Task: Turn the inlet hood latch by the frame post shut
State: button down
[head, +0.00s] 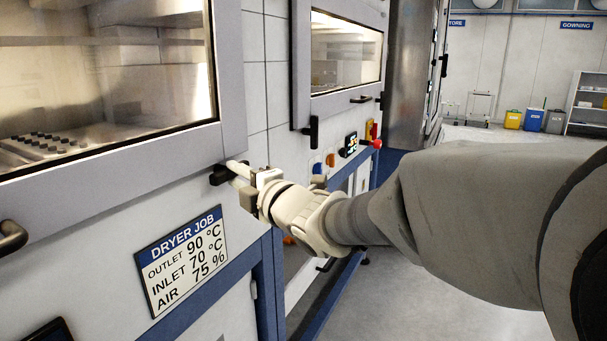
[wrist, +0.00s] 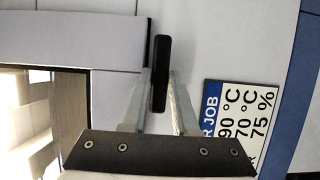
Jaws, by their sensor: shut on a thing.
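The latch (head: 217,177) is a short black bar below the lower right corner of the near hood (head: 232,95). In the wrist view the latch (wrist: 161,55) lies lengthwise along the hood's edge, beside the grey hood frame (wrist: 75,40). Seen from the head, it lies roughly level. My gripper (head: 236,168) reaches it from the right. In the wrist view my gripper (wrist: 160,90) has one finger on each side of the bar and is shut on it. The fingers partly hide the latch in the head view.
A dryer job sign (head: 182,260) is below the latch. A blue frame post (head: 268,285) stands right of the sign. A second hood (head: 345,55) with an upright black latch (head: 313,131) is farther along. Grey floor (head: 430,290) is open at right.

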jog(key=shift+r+p, duration=0.1)
jog(key=shift+p, duration=0.2)
jog(key=m+g+p, duration=0.2)
jog(key=m+p, duration=0.2)
jog(key=p, duration=0.6)
jog(key=m+g+p, duration=0.3)
jog(key=m+p, duration=0.2)
jog(key=p, duration=0.6)
jog(key=w+r+m+g+p, duration=0.1)
jog(key=m+p, duration=0.3)
jog(key=p, duration=0.6)
jog(key=shift+d+g+p, duration=0.2)
jog(key=shift+g+p, duration=0.15)
jog(key=shift+g, duration=0.45)
jog(key=shift+f+m, duration=0.1)
jog(key=shift+m, duration=0.2)
jog(key=c, duration=0.7)
grip_release()
jog(key=shift+d, duration=0.1)
